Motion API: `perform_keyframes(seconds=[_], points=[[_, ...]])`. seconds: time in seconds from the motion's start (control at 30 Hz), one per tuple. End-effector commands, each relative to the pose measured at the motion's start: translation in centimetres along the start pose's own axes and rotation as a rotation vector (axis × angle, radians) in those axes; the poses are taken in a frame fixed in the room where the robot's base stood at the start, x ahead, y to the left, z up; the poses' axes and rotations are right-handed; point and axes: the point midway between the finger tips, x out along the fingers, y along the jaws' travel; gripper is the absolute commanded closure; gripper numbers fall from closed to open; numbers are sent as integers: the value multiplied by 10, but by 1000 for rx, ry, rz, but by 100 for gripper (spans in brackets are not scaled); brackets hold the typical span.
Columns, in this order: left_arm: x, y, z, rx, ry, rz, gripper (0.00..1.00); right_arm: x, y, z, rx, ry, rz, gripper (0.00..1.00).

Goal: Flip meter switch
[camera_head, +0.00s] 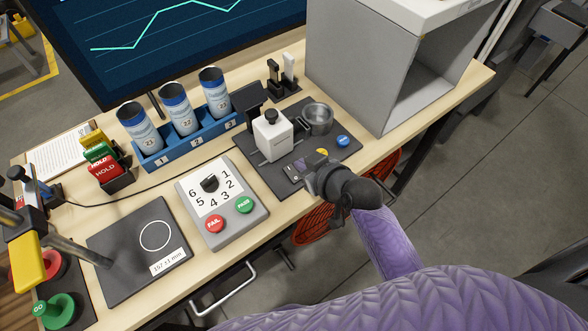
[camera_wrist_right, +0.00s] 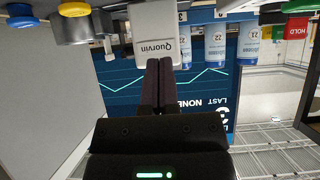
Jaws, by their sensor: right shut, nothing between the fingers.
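A white block-shaped device marked "Quorvin" (camera_head: 271,137) stands upright on a dark mat (camera_head: 262,180), with a black knob on top. In the right wrist view the white device (camera_wrist_right: 154,38) appears upside down beyond my fingers. My right gripper (camera_head: 292,169) is over the front of the mat, close in front of the device; it also shows in the wrist view (camera_wrist_right: 158,62), fingers together and empty. I cannot tell whether the fingertips touch the device. No meter switch can be made out clearly; the gripper may hide it. My left gripper is not in view.
A metal cup (camera_head: 318,118) and blue button (camera_head: 343,141) stand right of the device. A grey panel (camera_head: 237,226) with a dial and PASS and FAIL buttons lies front left. A blue rack (camera_head: 153,160) holds cans behind. A grey box (camera_head: 350,60) stands at right.

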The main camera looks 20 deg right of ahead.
Motion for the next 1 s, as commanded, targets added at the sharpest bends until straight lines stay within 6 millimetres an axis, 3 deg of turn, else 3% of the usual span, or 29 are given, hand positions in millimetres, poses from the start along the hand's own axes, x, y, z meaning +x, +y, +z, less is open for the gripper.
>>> perform_keyframes(seconds=[0.13,0.3,0.8,1.0], points=[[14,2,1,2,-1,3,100,34,0,2,1,1,-1,100],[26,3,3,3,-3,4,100,52,0,23,0,-3,0,100],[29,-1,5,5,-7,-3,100,58,0,28,-1,-2,1,100],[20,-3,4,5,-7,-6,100,60,0,27,-3,-39,1,100]])
